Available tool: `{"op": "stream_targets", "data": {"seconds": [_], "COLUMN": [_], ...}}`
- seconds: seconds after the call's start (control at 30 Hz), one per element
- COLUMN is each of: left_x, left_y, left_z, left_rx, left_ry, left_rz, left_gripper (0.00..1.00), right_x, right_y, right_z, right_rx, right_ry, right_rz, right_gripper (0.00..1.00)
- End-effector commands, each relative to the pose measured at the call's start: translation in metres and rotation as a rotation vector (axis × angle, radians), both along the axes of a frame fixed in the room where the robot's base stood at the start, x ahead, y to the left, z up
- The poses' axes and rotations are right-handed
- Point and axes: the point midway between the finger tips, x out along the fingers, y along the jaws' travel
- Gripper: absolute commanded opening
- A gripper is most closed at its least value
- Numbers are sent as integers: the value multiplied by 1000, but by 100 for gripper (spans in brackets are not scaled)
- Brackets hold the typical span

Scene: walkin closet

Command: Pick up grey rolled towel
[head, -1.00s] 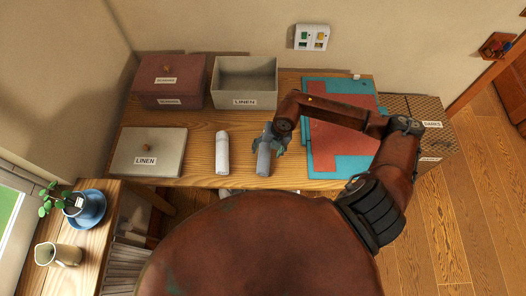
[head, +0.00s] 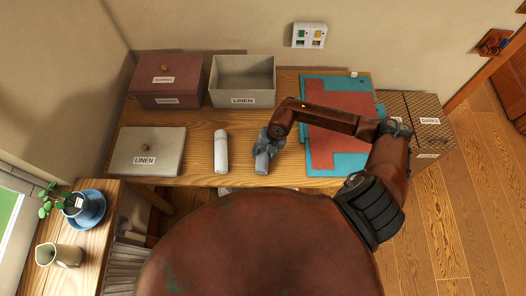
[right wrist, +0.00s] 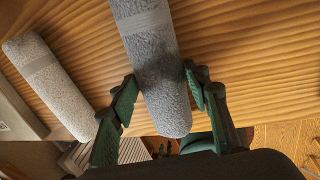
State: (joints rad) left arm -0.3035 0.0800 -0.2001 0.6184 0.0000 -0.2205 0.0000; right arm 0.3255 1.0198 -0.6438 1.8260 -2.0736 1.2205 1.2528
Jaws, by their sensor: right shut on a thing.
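The grey rolled towel (head: 261,164) is near the front edge of the wooden table, its far part covered by my right gripper (head: 264,150). In the right wrist view the grey towel (right wrist: 165,95) lies between the two green fingers of the right gripper (right wrist: 160,80), which is shut on it. I cannot tell whether it is clear of the tabletop. A white rolled towel (head: 221,152) lies to its left, and also shows in the right wrist view (right wrist: 48,85). My left gripper is not in view.
An open linen box (head: 243,98) and a closed dark red box (head: 168,92) stand at the back. A linen lid (head: 148,150) lies at the left. A teal and red mat (head: 335,160) lies at the right, under my right arm. A labelled woven box (head: 425,105) stands beyond it.

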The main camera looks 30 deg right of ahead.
Motion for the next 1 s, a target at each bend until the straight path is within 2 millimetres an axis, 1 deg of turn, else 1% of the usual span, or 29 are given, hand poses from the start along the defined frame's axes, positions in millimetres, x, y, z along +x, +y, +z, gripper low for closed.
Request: {"op": "stream_targets", "data": {"seconds": [0.03,0.3,0.53,0.67,0.77,0.87,0.93,1.0], "left_x": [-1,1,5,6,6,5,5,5], "left_y": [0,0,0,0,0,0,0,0], "left_z": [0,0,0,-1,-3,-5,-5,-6], "left_rx": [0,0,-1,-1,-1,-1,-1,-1], "left_ry": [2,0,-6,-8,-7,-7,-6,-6], "left_rz": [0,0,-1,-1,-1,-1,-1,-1], "left_gripper": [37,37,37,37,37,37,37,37], "right_x": [0,0,0,0,0,1,-7,-21], "right_y": [0,0,0,-1,-1,-1,2,5], "right_z": [0,0,1,5,14,28,41,55], "right_rx": [-1,-1,-1,-1,-1,-1,0,-2], "right_ry": [1,1,0,-1,-2,-4,-2,-3], "right_rz": [0,0,0,0,1,2,4,5], "right_gripper": [36,18,18,18,18,18,18,18]}}
